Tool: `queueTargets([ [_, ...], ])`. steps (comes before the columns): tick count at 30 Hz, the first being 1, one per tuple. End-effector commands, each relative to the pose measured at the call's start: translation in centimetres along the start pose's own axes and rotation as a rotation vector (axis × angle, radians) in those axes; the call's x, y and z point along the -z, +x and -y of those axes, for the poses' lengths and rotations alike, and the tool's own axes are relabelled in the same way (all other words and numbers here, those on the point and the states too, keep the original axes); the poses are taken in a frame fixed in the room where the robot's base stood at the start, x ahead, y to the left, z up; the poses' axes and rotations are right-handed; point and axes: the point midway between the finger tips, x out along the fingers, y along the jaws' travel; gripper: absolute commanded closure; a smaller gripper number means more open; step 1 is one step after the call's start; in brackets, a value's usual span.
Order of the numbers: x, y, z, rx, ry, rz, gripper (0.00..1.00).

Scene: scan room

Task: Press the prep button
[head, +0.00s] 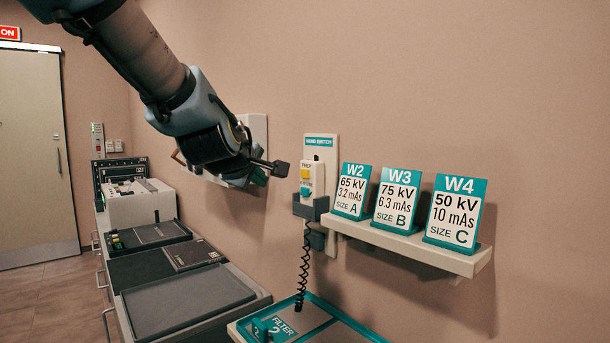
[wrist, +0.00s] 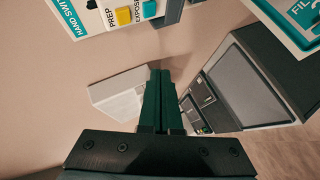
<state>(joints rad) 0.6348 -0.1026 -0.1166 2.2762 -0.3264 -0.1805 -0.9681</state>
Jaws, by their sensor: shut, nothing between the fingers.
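The hand switch (head: 318,178) hangs on a white wall plate headed HAND SWITCH, in a dark holder. Its yellow button (head: 305,174) sits under a small label that seems to read PREP. A teal button (head: 305,191) sits below it. In the wrist view the yellow button (wrist: 124,16) and the teal button (wrist: 149,9), beside letters like EXPOS, show at the top edge. My gripper (head: 280,168) is shut and empty, left of the switch at about the yellow button's height. In the wrist view its fingertips (wrist: 160,73) are together, apart from both buttons.
A shelf (head: 408,247) with cards W2, W3 and W4 (head: 458,212) juts from the wall right of the switch. A coiled cord (head: 304,270) hangs below it, above a teal-rimmed tray (head: 345,321). A counter with dark panels (head: 185,298) stands at lower left.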

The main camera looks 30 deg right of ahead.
Motion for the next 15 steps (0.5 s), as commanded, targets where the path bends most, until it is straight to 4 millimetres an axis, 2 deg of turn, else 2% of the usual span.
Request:
queueTargets([
  [8, -1.0, 1.4, -1.7, 0.004, 0.000, 0.004, 1.00],
  [15, -2.7, 3.6, -3.2, 0.004, 0.001, 0.004, 1.00],
])
